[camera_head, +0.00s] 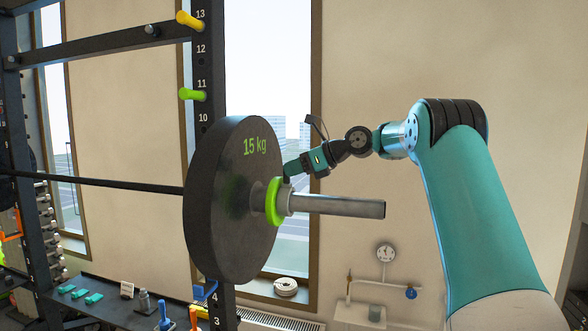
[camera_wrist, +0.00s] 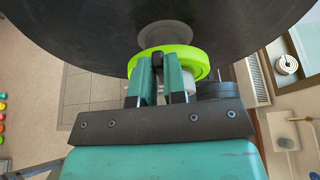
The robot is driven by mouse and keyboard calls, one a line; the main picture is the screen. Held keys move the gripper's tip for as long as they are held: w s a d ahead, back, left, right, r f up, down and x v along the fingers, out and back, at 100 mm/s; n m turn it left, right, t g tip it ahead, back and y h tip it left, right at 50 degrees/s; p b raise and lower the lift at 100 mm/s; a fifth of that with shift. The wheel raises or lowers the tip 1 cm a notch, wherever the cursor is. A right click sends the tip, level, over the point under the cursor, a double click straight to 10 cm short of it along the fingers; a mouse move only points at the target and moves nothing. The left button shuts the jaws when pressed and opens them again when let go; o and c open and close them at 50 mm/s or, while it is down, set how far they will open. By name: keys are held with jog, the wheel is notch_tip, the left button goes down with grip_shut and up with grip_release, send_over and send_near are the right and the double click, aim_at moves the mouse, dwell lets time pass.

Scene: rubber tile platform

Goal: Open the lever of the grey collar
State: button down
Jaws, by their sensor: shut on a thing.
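The grey collar (camera_head: 287,201) sits on the bar sleeve, just outboard of a bright green ring (camera_head: 273,202). In the wrist view a pale part of the collar (camera_wrist: 189,78) shows beside my fingers, and the rest is hidden behind them. My gripper (camera_head: 289,173) reaches in from the upper right to the top of the collar. In the wrist view my gripper (camera_wrist: 158,78) has its two teal fingers closed around a narrow dark piece (camera_wrist: 157,62), which appears to be the lever. How far the lever is raised cannot be told.
A black 15 kg plate (camera_head: 230,235) stands inboard of the green ring, close to my fingers. The bare sleeve (camera_head: 345,206) sticks out to the right below my wrist. The rack upright (camera_head: 203,60) stands behind.

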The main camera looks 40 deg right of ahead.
jog(key=shift+r, duration=0.15)
jog(key=c, duration=1.4)
grip_release()
jog(key=shift+c, duration=0.2)
jog(key=shift+d, duration=0.1)
jog(key=b+v, duration=0.1)
jog(key=v, duration=0.6)
jog(key=shift+s+d+r, duration=0.1)
